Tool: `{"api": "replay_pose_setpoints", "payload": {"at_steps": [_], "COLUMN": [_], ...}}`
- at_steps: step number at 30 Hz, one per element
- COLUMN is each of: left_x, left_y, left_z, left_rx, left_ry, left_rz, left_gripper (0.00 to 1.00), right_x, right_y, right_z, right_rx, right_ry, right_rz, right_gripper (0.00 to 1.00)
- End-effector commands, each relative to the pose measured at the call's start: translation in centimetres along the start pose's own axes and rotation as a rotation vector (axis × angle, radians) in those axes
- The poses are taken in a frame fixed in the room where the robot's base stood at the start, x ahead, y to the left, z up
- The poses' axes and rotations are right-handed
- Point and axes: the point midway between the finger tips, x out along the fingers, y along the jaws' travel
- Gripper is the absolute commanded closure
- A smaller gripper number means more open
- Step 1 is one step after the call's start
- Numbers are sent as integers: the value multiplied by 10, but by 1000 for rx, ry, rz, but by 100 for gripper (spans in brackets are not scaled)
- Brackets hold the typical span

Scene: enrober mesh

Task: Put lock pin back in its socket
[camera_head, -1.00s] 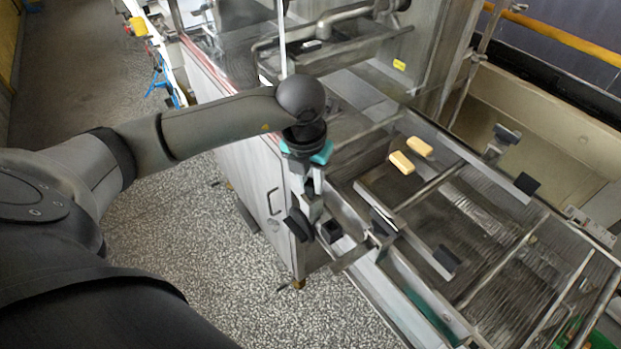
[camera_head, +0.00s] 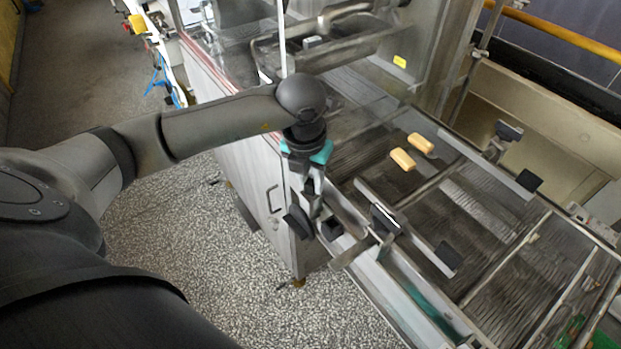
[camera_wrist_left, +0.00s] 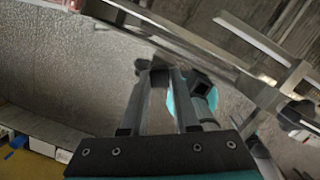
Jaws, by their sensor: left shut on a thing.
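My left gripper (camera_head: 315,226) hangs beside the near-left edge of the machine, next to the metal side rail, with its black finger pads low. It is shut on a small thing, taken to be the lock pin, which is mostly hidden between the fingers. In the left wrist view the two grey fingers (camera_wrist_left: 172,85) run up from the dark palm, and the pin cannot be made out clearly. A flat metal bracket (camera_head: 352,251) sticks out from the rail just right of the fingertips. I cannot make out the pin's socket. My right gripper does not show.
The mesh bed (camera_head: 480,205) lies to the right, crossed by metal bars. Two yellowish blocks (camera_head: 402,159) lie on it. Black-ended guides (camera_head: 448,256) stand over the mesh. A white cabinet (camera_head: 250,180) is behind the gripper. Speckled floor (camera_head: 225,285) is open at the lower left.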

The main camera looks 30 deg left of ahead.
Motion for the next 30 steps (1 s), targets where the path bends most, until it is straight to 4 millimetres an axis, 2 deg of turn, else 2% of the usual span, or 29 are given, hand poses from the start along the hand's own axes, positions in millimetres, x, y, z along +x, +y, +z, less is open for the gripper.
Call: {"api": "replay_pose_setpoints", "payload": {"at_steps": [14, 15, 24, 30], "left_x": [4, 4, 4, 4], "left_y": [0, 0, 0, 0], "left_z": [0, 0, 0, -1], "left_rx": [0, 0, 0, 0], "left_ry": [-1, -1, -1, 0], "left_rz": [0, 0, 0, 0], "left_gripper": [100, 69, 36, 36], "right_x": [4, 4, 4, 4], "right_y": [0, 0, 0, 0], "right_z": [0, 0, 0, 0], "right_rx": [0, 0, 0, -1], "right_ry": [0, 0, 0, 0], "right_rz": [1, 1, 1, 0], "right_gripper": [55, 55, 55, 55]}}
